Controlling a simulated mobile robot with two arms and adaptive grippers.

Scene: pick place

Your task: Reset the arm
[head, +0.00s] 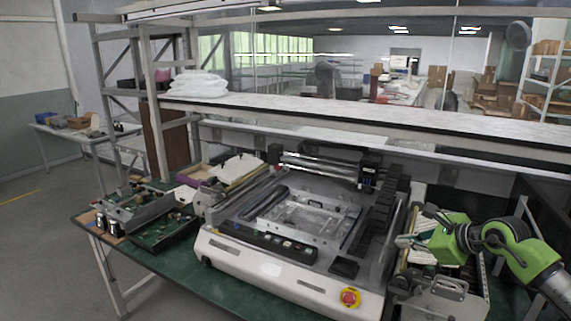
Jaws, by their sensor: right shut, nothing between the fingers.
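My right arm comes in from the right edge, green and black, bent at the wrist. My right gripper (405,241) points left, over the right side of the white machine near a rack. It is shut and holds nothing. My left gripper is not in the head view.
A large white machine (270,270) with a red-and-yellow emergency button (349,298) fills the middle of the green table (140,262). Trays with parts (160,225) stand at its left. A long shelf (400,122) runs above and behind. A metal device (440,300) sits under my right arm.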

